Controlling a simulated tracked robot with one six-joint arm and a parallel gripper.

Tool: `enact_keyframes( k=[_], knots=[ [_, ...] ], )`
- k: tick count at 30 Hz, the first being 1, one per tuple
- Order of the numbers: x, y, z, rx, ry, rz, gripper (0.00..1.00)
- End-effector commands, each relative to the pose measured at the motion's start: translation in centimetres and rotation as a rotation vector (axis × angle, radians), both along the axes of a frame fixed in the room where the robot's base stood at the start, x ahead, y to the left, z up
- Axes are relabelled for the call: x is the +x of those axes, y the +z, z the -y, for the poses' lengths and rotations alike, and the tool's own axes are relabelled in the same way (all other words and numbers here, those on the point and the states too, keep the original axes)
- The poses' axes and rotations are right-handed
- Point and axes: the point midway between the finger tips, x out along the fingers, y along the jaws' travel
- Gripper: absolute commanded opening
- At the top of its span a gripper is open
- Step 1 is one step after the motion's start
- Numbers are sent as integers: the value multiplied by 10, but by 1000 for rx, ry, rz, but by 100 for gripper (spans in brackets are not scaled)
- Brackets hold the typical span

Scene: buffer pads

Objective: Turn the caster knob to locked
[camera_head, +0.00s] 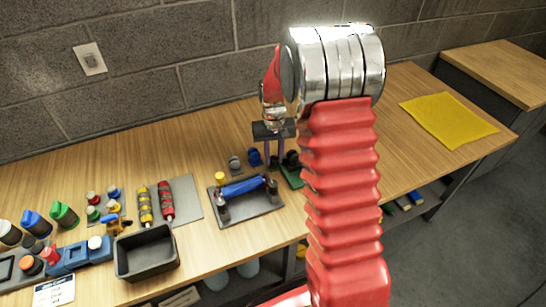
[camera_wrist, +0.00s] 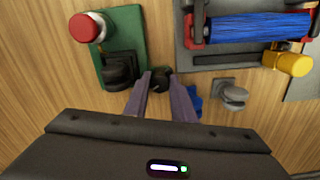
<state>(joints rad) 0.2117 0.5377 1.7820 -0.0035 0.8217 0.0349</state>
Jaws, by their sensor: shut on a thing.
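My gripper (camera_wrist: 161,88) points down over the bench, its two purple fingers on either side of a small dark knob (camera_wrist: 160,77). It is shut on that knob, just beside a green plate (camera_wrist: 130,42). The plate carries a black caster-like part (camera_wrist: 120,71) and a red knob (camera_wrist: 85,27) on a pale collar. In the head view my gripper (camera_head: 275,160) stands over the back of the bench, and the green plate (camera_head: 291,181) is partly hidden behind my arm. The knob's lock marking cannot be made out.
A grey tray (camera_head: 268,207) with a blue roller (camera_head: 243,187) lies close by. A grey knob (camera_wrist: 231,95) and a blue part (camera_wrist: 195,100) stand near my fingers. A black bin (camera_head: 146,252) stands at front left. Bare wood lies around the yellow cloth (camera_head: 449,119).

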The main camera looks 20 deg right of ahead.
Motion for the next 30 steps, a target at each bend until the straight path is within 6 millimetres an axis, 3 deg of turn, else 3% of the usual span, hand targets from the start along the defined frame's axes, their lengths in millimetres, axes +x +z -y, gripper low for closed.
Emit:
enact_keyframes(
  k=[15, 30],
  knots=[
    [0, 0, -1, 0, -435, -1, 1],
    [1, 0, -2, 1, -562, 0, 1]
  ],
)
